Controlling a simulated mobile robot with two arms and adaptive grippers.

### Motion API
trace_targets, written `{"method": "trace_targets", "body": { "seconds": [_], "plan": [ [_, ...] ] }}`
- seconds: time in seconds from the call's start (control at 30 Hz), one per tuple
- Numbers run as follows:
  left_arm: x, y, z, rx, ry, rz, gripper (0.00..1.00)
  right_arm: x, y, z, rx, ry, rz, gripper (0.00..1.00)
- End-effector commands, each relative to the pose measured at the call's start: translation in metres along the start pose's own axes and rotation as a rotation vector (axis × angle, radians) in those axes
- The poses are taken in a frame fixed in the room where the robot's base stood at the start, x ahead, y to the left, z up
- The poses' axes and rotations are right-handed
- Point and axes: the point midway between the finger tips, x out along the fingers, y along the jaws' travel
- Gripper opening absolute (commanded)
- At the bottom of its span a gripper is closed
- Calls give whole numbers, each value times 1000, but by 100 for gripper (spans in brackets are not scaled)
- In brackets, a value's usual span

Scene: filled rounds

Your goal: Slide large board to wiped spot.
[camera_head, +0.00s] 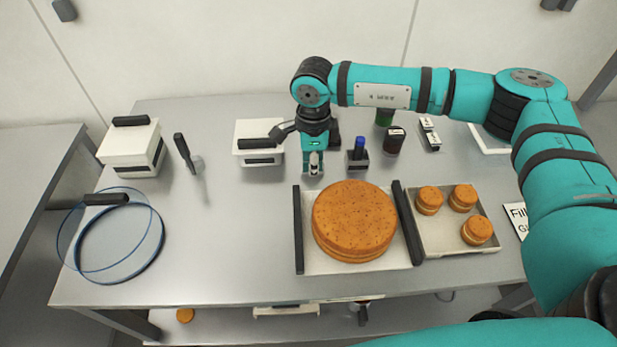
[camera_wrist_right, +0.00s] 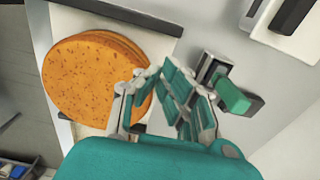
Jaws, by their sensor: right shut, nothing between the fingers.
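The large board (camera_head: 345,266) is a pale tray with a dark bar handle on its left and right sides. It lies on the grey table, right of the middle, and bears a big orange-brown round cake (camera_head: 354,218). The cake also shows in the right wrist view (camera_wrist_right: 88,80). My right gripper (camera_head: 314,172) points down behind the board's upper left corner, apart from the board. It is shut and empty. I cannot make out a wiped spot on the table. My left gripper is not in view.
Right of the board is a smaller tray (camera_head: 452,246) with 3 small filled rounds. A white box (camera_head: 258,153), a blue-topped holder (camera_head: 358,158) and a dark jar (camera_head: 394,142) stand behind. A blue-rimmed clear lid (camera_head: 108,238) lies far left. The table's middle left is bare.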

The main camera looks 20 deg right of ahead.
Motion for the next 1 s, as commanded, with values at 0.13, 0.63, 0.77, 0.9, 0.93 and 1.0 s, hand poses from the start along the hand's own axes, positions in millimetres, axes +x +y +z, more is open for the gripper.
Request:
{"method": "trace_targets", "body": {
  "seconds": [0.13, 0.63, 0.77, 0.9, 0.93, 1.0],
  "plan": [
    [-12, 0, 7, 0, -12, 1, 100, 19, 2, 0, -2, 3, 5, 0],
    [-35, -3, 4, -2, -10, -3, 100, 91, 2, 2, -3, -3, 2, 0],
    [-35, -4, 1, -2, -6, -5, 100, 94, 1, 2, -2, -3, 1, 0],
    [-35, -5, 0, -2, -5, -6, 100, 94, 1, 2, -2, -3, 2, 0],
    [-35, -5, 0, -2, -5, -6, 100, 94, 1, 2, -2, -3, 2, 0],
    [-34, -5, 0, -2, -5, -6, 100, 95, 1, 2, -2, -4, 2, 0]
  ]
}}
